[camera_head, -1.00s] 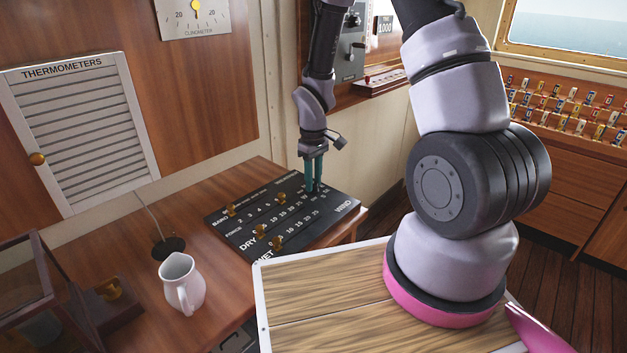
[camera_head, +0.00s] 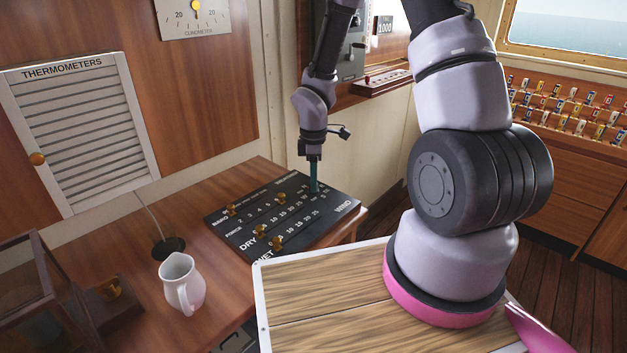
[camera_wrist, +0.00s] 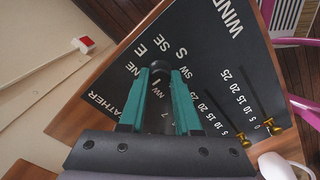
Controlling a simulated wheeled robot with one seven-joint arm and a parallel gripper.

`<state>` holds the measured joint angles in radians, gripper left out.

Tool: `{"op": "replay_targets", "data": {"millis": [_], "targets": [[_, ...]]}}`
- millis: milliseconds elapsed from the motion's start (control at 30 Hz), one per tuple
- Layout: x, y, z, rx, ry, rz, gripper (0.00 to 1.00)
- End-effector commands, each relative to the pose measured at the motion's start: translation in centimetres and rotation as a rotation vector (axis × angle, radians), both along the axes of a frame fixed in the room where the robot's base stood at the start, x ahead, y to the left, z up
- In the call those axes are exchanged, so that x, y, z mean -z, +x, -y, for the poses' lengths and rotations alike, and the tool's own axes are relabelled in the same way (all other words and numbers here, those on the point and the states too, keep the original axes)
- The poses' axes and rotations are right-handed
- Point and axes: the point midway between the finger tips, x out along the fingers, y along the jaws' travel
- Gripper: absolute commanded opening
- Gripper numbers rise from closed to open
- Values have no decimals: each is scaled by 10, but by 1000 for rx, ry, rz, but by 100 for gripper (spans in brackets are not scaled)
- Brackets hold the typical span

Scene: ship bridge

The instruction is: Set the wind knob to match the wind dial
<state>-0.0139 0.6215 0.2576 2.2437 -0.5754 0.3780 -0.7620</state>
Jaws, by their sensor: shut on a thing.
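The black panel (camera_head: 290,232) with white lettering lies on the wooden desk; it also shows in the wrist view (camera_wrist: 228,62), with "WIND" at one edge and compass letters such as N, NE, E, SE, S, SW and NW. My gripper (camera_head: 314,190) points down at the panel's far right part. In the wrist view its teal fingers (camera_wrist: 161,76) are shut on a small dark wind knob (camera_wrist: 159,66) amid the compass letters. The fingers hide part of the knob, and its exact pointing direction cannot be told. No wind dial can be made out in either view.
Several brass knobs (camera_head: 261,230) stand on the panel's other rows. A white jug (camera_head: 181,284) stands on the desk left of the panel. A louvred thermometer box (camera_head: 80,133) and a clinometer (camera_head: 195,15) hang on the wall behind.

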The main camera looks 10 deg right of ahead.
Motion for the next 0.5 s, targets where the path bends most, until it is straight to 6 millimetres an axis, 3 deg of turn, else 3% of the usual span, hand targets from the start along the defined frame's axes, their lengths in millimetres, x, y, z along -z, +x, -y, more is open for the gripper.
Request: {"op": "replay_targets", "data": {"millis": [500], "targets": [[0, 1, 0, -42, 0, 2, 0]]}}
